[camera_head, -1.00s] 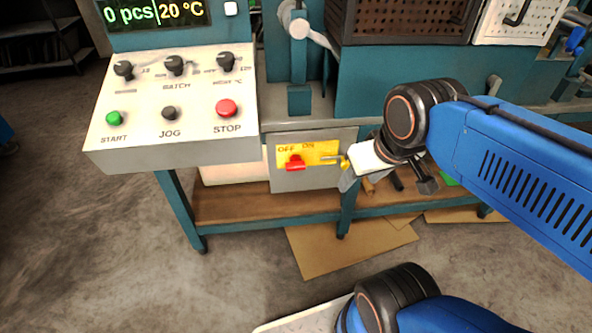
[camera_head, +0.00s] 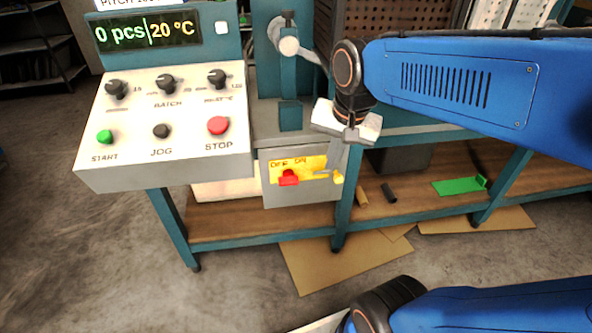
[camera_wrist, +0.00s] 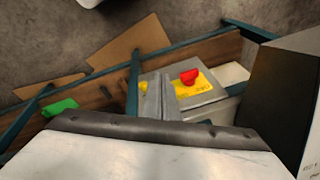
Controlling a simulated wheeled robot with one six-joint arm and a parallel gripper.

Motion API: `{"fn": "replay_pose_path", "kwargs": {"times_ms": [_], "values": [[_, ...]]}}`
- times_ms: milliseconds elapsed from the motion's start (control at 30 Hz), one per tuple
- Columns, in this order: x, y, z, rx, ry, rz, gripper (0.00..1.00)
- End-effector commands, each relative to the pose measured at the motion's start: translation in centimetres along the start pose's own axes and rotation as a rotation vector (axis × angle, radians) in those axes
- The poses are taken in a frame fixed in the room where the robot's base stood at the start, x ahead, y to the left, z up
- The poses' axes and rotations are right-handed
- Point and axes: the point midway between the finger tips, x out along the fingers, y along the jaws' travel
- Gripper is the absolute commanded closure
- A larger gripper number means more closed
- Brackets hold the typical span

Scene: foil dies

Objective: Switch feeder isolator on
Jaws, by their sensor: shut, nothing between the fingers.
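The feeder isolator is a grey box (camera_head: 300,196) with a yellow plate (camera_head: 312,163) marked OFF and ON, low under the bench. Its red handle (camera_head: 288,178) sits at the left, below the OFF mark; it also shows in the wrist view (camera_wrist: 189,76). My gripper (camera_head: 335,168) points down in front of the plate's right end, to the right of the red handle and apart from it. Its fingers are together and empty, and in the wrist view (camera_wrist: 160,84) they cover part of the yellow plate. A small yellow piece (camera_head: 338,178) shows by the fingertips; what it is is unclear.
The control panel (camera_head: 165,130) with START, JOG and STOP buttons overhangs at the upper left. A teal bench leg (camera_head: 342,215) stands just right of the box. A green part (camera_head: 458,186) lies on the wooden shelf. Cardboard (camera_head: 335,262) lies on the floor.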

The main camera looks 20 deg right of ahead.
Motion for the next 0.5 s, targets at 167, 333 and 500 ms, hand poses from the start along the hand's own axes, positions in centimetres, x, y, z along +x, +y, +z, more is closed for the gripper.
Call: {"fn": "replay_pose_path", "kwargs": {"times_ms": [167, 333, 500], "values": [[0.6, -2.4, -2.2, 0.210, -0.038, 0.036, 1.00], [1.3, -4.5, -4.2, 0.417, -0.065, 0.078, 1.00], [2.4, -6.7, -6.2, 0.623, -0.084, 0.127, 1.00]]}}
